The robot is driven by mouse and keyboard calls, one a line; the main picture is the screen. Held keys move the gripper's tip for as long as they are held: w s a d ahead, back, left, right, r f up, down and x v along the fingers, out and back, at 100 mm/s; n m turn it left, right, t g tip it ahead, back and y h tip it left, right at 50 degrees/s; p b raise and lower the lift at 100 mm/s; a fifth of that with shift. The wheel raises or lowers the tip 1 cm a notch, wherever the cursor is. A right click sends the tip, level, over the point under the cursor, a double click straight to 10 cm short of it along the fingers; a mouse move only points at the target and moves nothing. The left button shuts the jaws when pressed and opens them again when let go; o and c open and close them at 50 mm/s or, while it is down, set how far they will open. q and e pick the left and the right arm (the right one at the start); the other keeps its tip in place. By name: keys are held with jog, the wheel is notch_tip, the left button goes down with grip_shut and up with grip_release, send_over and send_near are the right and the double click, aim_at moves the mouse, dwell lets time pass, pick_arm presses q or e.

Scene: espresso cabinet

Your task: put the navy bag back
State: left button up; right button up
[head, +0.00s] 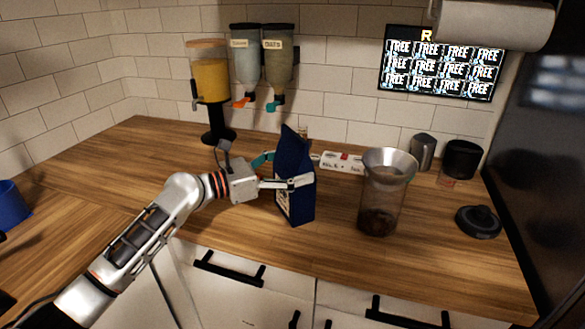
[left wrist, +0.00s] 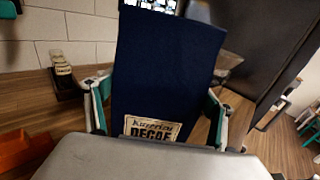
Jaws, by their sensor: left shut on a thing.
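The navy bag (head: 298,205) stands upright on, or just above, the wooden counter in the head view; I cannot tell if its base touches. My left gripper (head: 293,183) reaches in from the left and is shut on the bag's upper half. In the left wrist view the navy bag (left wrist: 165,70) fills the middle, with a pale label reading "DECAF" low on it. The fingers of my left gripper (left wrist: 160,112) lie along both its sides. My right gripper is in neither view.
A clear container (head: 384,190) with dark contents stands right of the bag. A black lid (head: 478,221) lies farther right. Dispensers (head: 210,80) stand or hang at the back wall. A white box (head: 342,162) sits behind the bag. Counter left of my arm is mostly clear.

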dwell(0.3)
pick_arm(q)
jog(key=o, duration=1.7)
jog(key=shift+f, duration=0.1)
jog(key=shift+s+a, duration=0.1)
jog(key=shift+a, duration=0.05)
jog(key=v, duration=1.1)
jog(key=shift+s+a, duration=0.2)
jog(key=shift+a, duration=0.1)
